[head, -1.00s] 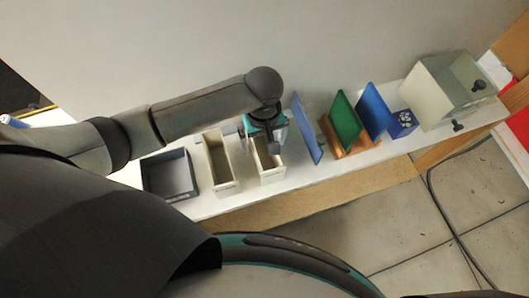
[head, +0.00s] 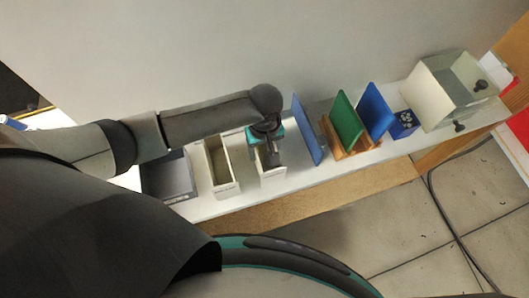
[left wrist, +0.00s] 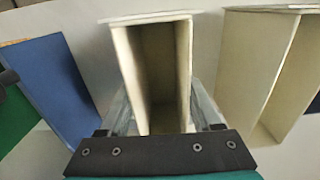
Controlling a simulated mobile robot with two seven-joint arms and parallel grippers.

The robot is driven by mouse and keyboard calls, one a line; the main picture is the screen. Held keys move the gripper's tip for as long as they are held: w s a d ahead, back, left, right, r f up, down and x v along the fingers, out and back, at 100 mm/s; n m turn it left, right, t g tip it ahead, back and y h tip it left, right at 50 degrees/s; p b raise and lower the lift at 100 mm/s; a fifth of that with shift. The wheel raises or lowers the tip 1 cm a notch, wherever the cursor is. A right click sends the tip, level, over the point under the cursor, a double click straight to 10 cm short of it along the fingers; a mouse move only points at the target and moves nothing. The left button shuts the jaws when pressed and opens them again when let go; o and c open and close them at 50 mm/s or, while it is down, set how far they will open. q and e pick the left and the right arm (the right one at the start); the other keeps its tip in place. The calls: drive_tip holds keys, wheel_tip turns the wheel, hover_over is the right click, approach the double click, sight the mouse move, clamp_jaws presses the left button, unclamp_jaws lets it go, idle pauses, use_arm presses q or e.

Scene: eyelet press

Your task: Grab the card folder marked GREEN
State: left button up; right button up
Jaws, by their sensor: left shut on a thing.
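A green card folder (head: 346,121) stands tilted in a wooden holder on the shelf, right of my left gripper, between two blue ones; I can read no marking on it. Its edge also shows at the far left of the left wrist view (left wrist: 14,118). My left gripper (head: 269,158) is over a narrow cream open-topped box (left wrist: 152,75). Its fingers lie on either side of this box and are shut on it. The box looks empty inside. In the head view my gripper covers much of the box. My right gripper is not in view.
A blue panel (head: 309,128) stands between my left gripper and the green folder. Another blue folder (head: 376,110), a small blue box (head: 403,124) and a large pale case (head: 430,98) stand further right. A second cream box (head: 219,165) and a grey tray (head: 168,177) stand left.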

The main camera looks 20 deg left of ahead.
use_arm(q)
drive_tip(key=c, duration=0.8)
drive_tip(key=shift+o, duration=0.2)
